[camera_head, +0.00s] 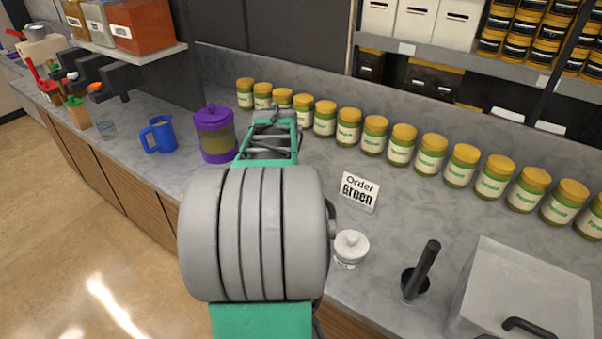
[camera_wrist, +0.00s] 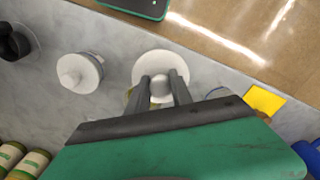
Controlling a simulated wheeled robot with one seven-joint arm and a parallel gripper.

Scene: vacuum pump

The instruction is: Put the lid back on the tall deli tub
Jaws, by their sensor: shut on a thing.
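My gripper (camera_wrist: 161,82) shows in the wrist view with both fingers closed on the knob of a white round lid (camera_wrist: 160,63). The lid is seen from above, with the counter around it. In the head view my arm hides the gripper and the held lid.
A white lidded jar (camera_head: 350,249), also in the wrist view (camera_wrist: 80,73), stands close beside the held lid. Several green jars (camera_head: 375,135) line the back.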

